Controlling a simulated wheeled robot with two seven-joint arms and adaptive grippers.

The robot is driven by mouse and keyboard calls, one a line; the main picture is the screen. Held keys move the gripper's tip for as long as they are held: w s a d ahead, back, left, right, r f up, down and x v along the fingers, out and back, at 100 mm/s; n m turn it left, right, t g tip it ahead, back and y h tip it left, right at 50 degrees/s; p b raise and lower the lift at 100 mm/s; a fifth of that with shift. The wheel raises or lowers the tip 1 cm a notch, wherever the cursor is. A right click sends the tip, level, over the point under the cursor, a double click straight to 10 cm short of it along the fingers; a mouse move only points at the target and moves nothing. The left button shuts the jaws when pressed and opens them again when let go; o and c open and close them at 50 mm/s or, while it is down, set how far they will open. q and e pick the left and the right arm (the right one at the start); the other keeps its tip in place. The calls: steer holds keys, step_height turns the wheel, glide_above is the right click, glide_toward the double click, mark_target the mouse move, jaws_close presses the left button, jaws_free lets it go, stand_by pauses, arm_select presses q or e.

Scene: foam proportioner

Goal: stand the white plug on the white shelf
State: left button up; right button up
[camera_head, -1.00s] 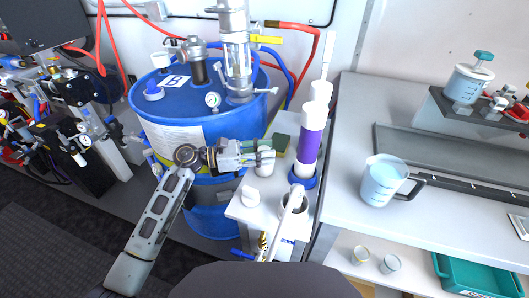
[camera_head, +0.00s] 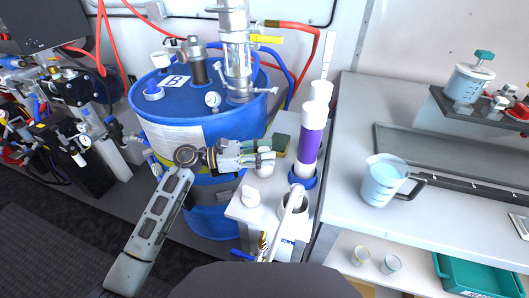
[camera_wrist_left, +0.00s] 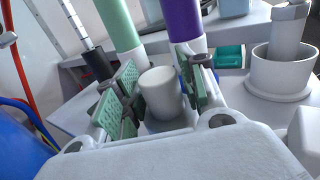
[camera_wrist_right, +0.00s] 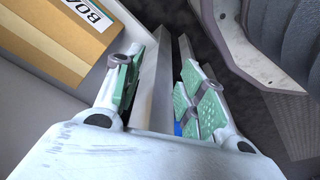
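The white plug (camera_head: 265,168) is a short plain cylinder. It appears to stand upright on the white shelf (camera_head: 235,212), beside the tall purple-banded tube. My left gripper (camera_head: 266,150) is at the plug, with a finger on each side of it. In the left wrist view the plug (camera_wrist_left: 161,92) lies between the green pads (camera_wrist_left: 160,85), close to both. The fingers look open around it, though contact is hard to judge. My right gripper (camera_wrist_right: 158,90) is open and empty, low over the floor. It is hardly visible in the head view.
A purple-banded tube (camera_head: 308,145) in a blue ring stands right of the plug. A white cup (camera_head: 293,205) with a rod and a small white piece (camera_head: 250,196) are nearer the front. A blue drum (camera_head: 185,130) is at left. A measuring jug (camera_head: 384,182) stands on the right bench.

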arm_select(q)
steer(key=shift+o, duration=0.6)
arm_select(e)
steer(key=shift+s+f, duration=0.15)
steer(key=shift+s, duration=0.05)
arm_select(q)
steer(key=shift+r, duration=0.1)
arm_select(e)
steer(key=shift+s+f, duration=0.1)
steer(key=shift+s, duration=0.05)
arm_select(q)
steer(key=shift+a, duration=0.15)
steer(key=s+a, duration=0.2)
steer(key=a, duration=0.9)
steer(key=shift+a, duration=0.25)
arm_select(e)
steer(key=shift+r, duration=0.3)
